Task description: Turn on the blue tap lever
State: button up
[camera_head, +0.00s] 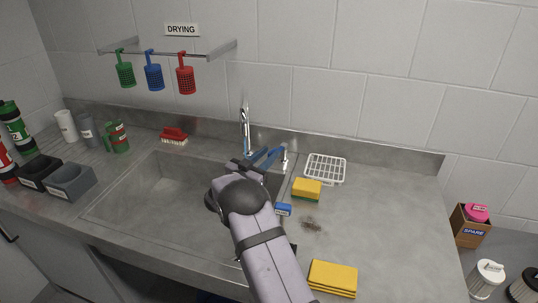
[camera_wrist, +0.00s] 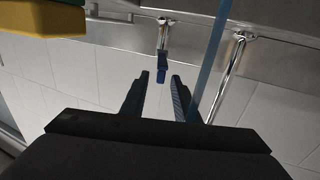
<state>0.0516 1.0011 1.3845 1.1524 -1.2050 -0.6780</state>
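The blue tap lever (camera_wrist: 162,68) hangs from a chrome fitting in the wrist view, where the scene appears inverted. It shows just beyond the tips of my gripper (camera_wrist: 160,76), roughly in line with the gap between them. The two dark fingers are apart, with nothing held between them. In the head view, my gripper (camera_head: 265,158) reaches over the right side of the sink toward the chrome tap post (camera_head: 284,158). There the blue fingers and the lever overlap, so I cannot tell whether they touch.
The chrome spout (camera_head: 245,128) stands left of the post. A long blue bar (camera_wrist: 215,62) crosses the wrist view; its origin is unclear. A yellow sponge (camera_head: 307,186), white rack (camera_head: 325,168) and folded yellow cloth (camera_head: 333,278) lie to the right. The sink basin (camera_head: 150,198) is empty.

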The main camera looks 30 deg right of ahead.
jog(key=b+v, duration=0.1)
jog(key=v, duration=0.5)
jog(key=shift+s+a, duration=0.1)
dwell(0.3)
jog(key=w+a+r+n+t+y+p, duration=0.25)
jog(key=a+n+t+y, duration=0.2)
jog(key=a+y, duration=0.4)
jog(key=s+a+f+n+g+y, duration=0.2)
jog(key=s+a+f+n+y, duration=0.15)
jog(key=s+a+y, duration=0.4)
jog(key=s+a+f+n+g+p, duration=0.1)
jog(key=s+g, duration=0.4)
jog(key=s, duration=1.1)
jog(key=s+a+f+n+g+p, duration=0.2)
jog(key=s+g, duration=0.4)
jog(key=s, duration=1)
jog(key=shift+n+p, duration=0.3)
jog(key=shift+n, duration=0.4)
